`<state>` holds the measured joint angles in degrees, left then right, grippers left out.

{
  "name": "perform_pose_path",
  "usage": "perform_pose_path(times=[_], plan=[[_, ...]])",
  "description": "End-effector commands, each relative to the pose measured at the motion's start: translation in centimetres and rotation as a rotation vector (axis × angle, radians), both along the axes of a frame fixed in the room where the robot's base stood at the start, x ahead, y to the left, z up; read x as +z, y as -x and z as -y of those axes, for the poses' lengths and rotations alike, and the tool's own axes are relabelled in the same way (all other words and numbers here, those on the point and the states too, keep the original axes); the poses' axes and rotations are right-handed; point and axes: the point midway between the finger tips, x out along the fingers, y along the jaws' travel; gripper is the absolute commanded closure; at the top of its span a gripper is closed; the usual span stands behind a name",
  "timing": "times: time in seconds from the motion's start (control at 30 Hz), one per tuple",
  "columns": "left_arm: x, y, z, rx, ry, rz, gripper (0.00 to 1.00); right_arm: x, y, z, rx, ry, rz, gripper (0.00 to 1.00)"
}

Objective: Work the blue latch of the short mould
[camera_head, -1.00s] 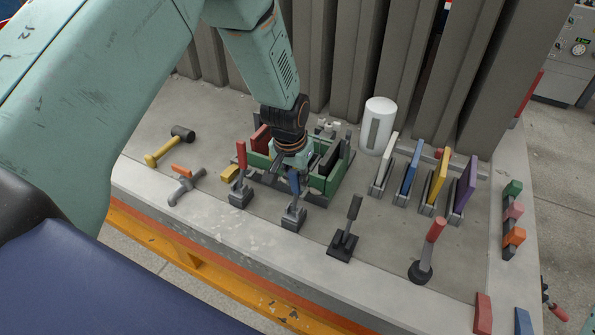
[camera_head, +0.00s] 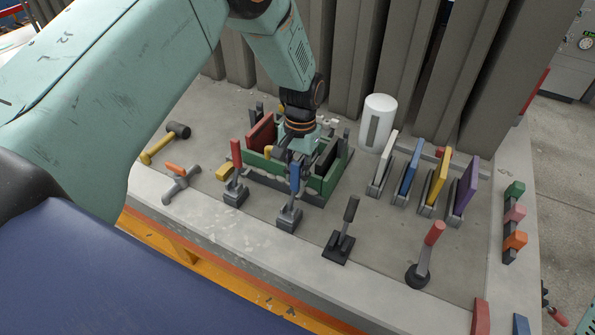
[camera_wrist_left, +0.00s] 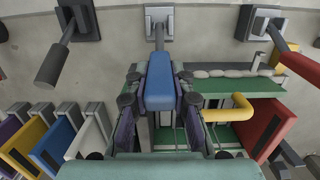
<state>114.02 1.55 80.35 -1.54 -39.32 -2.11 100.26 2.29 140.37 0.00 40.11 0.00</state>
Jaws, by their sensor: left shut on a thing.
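The blue latch (camera_head: 294,178) stands at the front of the short green mould (camera_head: 322,184), its blue grip upright above a grey base. My left gripper (camera_head: 297,160) comes down over the mould from behind and is shut on the blue grip. In the left wrist view, the blue grip (camera_wrist_left: 160,82) lies between the two dark finger pads (camera_wrist_left: 160,100), with its grey base beyond. The gripper and arm hide part of the mould's middle. My right gripper is not in view.
A red-handled latch (camera_head: 236,155) stands close left of the blue one. A black-handled lever (camera_head: 350,210) and a red-handled lever (camera_head: 433,234) stand to the right. Coloured panels (camera_head: 438,182) and a white cylinder (camera_head: 378,124) stand behind. A mallet (camera_head: 166,144) lies at left.

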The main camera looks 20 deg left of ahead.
Motion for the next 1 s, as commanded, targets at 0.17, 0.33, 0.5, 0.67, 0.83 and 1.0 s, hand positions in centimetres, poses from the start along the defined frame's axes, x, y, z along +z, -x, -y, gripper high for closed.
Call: perform_pose_path(times=[0.17,0.33,0.5,0.67,0.83,1.0], plan=[[-0.03,-0.01,0.02,0.000,0.000,-0.005,1.00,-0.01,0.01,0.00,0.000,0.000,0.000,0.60],[-0.03,-0.05,0.01,0.000,0.000,-0.005,1.00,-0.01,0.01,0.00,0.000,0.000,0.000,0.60],[-0.04,-0.11,0.01,0.000,0.000,-0.005,0.69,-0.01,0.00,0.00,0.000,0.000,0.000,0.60],[-0.04,-0.20,0.02,0.000,0.000,-0.005,0.55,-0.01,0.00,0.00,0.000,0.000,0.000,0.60],[-0.04,-0.19,0.02,0.000,0.000,-0.005,0.55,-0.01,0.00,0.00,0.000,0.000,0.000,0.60],[0.24,-0.25,0.02,0.000,0.000,-0.003,0.55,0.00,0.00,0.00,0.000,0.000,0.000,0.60]])
